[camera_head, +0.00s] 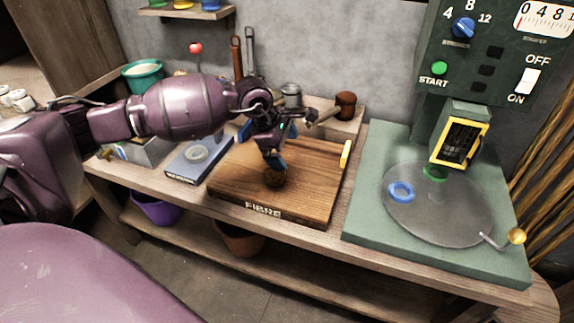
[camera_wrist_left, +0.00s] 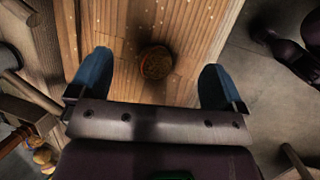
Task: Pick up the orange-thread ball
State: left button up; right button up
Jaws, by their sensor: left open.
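A small round ball (camera_head: 274,178), brown with an orange-brown tint, sits on the wooden board (camera_head: 232,187) marked FIBRE. In the left wrist view the ball (camera_wrist_left: 156,62) lies between my two blue fingers, with a gap on each side. My left gripper (camera_head: 270,160) points down just above the ball, open and empty. It also shows in the left wrist view (camera_wrist_left: 154,76), with its fingers spread wide. In the head view the fingers partly cover the ball's top. The thread pattern is too small to make out. My right gripper is out of view.
A blue slab (camera_head: 184,174) with a pale ring lies left of the board. A yellow bar (camera_head: 345,154) is at the board's right edge. Tools and jars stand behind.

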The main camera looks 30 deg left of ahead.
aim_at(274, 172)
pick_arm(q)
jog(key=a+y, duration=0.1)
jog(key=a+m+y, duration=0.1)
jog(key=a+f+m+g+y, duration=0.1)
jog(key=a, duration=0.1)
jog(key=shift+s+a, duration=0.1)
jog(key=shift+s, duration=0.5)
jog(key=shift+f, duration=0.25)
jog(key=b+x, duration=0.1)
jog(key=x, duration=0.3)
jog(key=shift+w+f, duration=0.1)
jog(key=shift+f, duration=0.25)
jog(key=shift+w+f, duration=0.15)
jog(key=shift+f, duration=0.5)
jog(key=b+x, duration=0.1)
jog(key=x, duration=0.3)
jog(key=shift+f, duration=0.3)
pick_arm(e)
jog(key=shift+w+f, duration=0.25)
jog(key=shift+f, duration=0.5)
